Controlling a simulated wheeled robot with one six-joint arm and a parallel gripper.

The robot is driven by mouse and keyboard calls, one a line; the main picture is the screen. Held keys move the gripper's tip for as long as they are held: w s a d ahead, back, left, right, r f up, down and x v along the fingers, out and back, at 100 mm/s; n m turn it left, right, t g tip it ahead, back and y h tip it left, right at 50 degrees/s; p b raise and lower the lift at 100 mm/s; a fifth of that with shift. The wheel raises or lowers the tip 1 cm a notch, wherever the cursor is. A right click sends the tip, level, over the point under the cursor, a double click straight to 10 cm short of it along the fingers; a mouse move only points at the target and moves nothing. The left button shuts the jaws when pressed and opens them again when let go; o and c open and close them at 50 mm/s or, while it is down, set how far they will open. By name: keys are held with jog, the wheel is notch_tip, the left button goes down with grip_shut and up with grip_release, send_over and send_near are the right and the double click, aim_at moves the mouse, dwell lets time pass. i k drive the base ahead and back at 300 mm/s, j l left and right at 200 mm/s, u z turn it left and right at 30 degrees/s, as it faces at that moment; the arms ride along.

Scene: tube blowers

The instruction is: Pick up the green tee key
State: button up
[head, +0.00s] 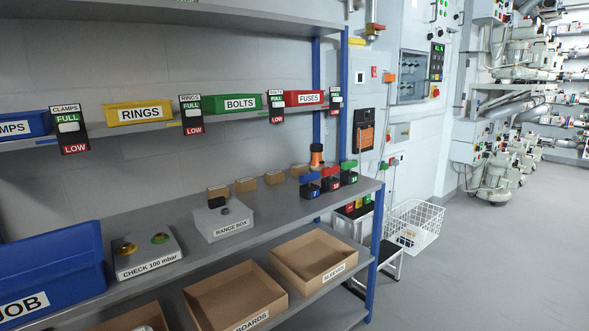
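A green tee-shaped key (349,164) stands in a dark block with a green number label, near the right end of the grey middle shelf (290,207). A red tee key (330,171) and a blue tee key (310,177) stand in like blocks to its left, in a row. The green one is the rightmost of the three. All three look small from here, and their lower parts are hidden in the blocks. My gripper does not show in the head view.
An orange-and-black object (316,155) stands just behind the keys. A blue rack post (376,240) rises at the shelf's right corner. A range box (222,219) and check box (145,250) sit further left. A white wire basket (415,227) and stool (384,250) stand right; open floor lies beyond.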

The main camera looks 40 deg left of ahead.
aim_at(348, 166)
jog(key=i+l+u, duration=0.1)
jog(key=i+u, duration=0.25)
jog(key=i+l+u, duration=0.3)
jog(key=i, duration=0.25)
jog(key=i+l+u, duration=1.2)
jog(key=l+u, duration=0.25)
jog(key=i+l+u, duration=0.15)
jog(key=l+u, duration=0.2)
